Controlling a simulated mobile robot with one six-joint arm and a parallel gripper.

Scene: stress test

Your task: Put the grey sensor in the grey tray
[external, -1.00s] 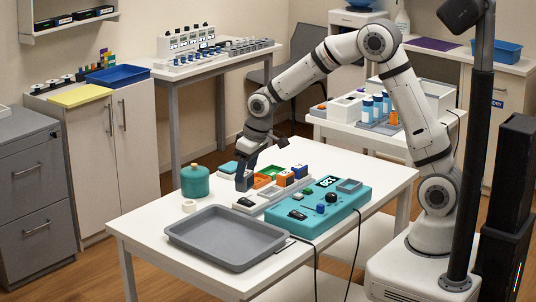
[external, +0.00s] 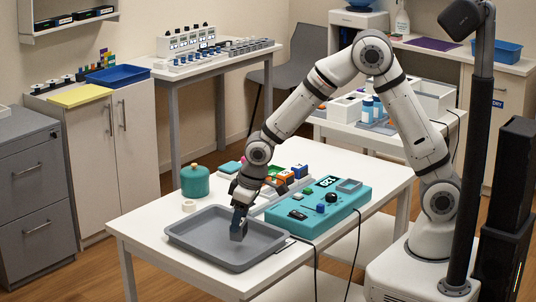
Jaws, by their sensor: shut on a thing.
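The grey tray (external: 187,240) lies on the near left part of the white table, shallow and with a raised rim. My gripper (external: 239,221) points down over the right half of the tray. It is shut on a small grey block, the grey sensor (external: 238,233), whose lower end is at or just above the tray floor; I cannot tell if it touches. The gripper hides the sensor's upper part.
A teal test box (external: 320,212) with a display and knobs stands right of the tray. A teal round jar (external: 195,181) and a white ring (external: 189,206) stand behind the tray. Several small coloured parts (external: 280,175) sit in a row behind my gripper. A cable hangs off the table's front.

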